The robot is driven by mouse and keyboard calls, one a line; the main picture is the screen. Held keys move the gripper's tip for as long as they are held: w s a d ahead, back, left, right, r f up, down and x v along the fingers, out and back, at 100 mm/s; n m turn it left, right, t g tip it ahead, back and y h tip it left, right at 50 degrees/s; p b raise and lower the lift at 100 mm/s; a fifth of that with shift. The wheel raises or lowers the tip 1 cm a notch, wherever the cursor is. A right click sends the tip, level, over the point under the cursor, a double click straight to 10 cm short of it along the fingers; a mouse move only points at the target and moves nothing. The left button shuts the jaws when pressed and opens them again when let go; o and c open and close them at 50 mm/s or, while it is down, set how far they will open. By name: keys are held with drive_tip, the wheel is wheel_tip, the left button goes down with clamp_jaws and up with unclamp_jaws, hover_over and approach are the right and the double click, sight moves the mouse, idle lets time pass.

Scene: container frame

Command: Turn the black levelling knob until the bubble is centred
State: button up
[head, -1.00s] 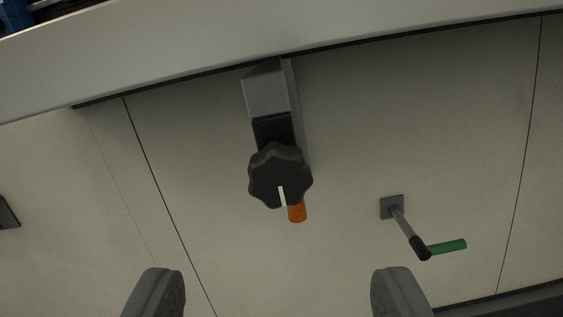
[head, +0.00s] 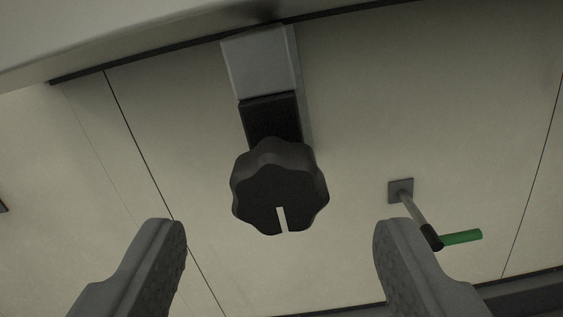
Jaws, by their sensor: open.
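The black levelling knob (head: 275,190) is lobed, with a white mark on its face that points down and slightly right. It sits on a black block below a grey bracket (head: 262,62), near the middle of the head view. My gripper (head: 281,232) is open, its two grey fingers apart, one low left and one low right of the knob. The fingers do not appear to touch the knob. No bubble or level vial is in view.
A pale ledge (head: 130,35) runs across the top. The panel left of the knob is clear.

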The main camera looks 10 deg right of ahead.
sight(276, 203)
drive_tip(key=shift+w+d+r, duration=0.15)
drive_tip(key=shift+w+d, duration=0.05)
drive_tip(key=shift+w, duration=0.3)
drive_tip(key=shift+x, duration=0.85)
drive_tip(key=shift+w+d+r+p, duration=0.1)
drive_tip(key=shift+w+d+p, duration=0.1)
drive_tip(key=shift+w+p, duration=0.5)
drive_tip(key=shift+w+d+f, duration=0.15)
drive_tip(key=shift+w+f, duration=0.05)
drive_tip(key=shift+w, duration=0.35)
drive_tip(key=c, duration=1)
